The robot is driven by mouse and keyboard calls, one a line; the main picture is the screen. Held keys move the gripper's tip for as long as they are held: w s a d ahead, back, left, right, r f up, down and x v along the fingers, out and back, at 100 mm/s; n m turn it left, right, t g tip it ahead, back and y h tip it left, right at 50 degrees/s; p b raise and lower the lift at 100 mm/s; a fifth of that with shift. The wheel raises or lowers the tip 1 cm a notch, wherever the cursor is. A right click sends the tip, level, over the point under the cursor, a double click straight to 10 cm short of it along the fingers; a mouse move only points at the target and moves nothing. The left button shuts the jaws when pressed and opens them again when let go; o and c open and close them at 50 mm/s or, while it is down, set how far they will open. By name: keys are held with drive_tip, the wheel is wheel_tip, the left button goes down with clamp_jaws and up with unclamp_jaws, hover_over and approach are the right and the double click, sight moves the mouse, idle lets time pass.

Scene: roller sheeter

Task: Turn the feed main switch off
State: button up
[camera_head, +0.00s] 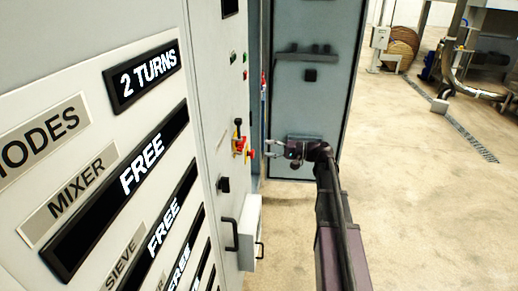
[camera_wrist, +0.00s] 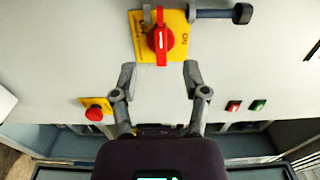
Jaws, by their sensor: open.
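A red rotary switch (camera_wrist: 161,39) sits on a yellow plate at the top of the wrist view. Its white mark runs up and down in that view. In the head view my gripper (camera_head: 274,149) points left towards the panel. I cannot tell the exact gap.
A red mushroom button (camera_wrist: 95,113) on a yellow plate and small red (camera_wrist: 233,106) and green (camera_wrist: 257,105) buttons lie nearby. An open cabinet door (camera_head: 318,100) stands behind my gripper. A grey box with black handles (camera_head: 248,232) juts out below.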

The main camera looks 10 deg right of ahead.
drive_tip(key=shift+v, duration=0.85)
drive_tip(key=shift+a, duration=0.1)
drive_tip(key=s+a+f+n+g+h, duration=0.2)
drive_tip(key=s+a+f+g+h, duration=0.4)
drive_tip(key=s+a+f, duration=0.5)
drive_tip(key=s+d+f+n+h, duration=0.1)
drive_tip(key=s+f+n+h, duration=0.1)
drive_tip(key=s+f+h, duration=0.5)
drive_tip(key=shift+s+d+f+g+h, duration=0.25)
drive_tip(key=shift+s+d+g+h, duration=0.15)
drive_tip(key=shift+s+h, duration=1.55)
drive_tip(key=shift+s, duration=0.1)
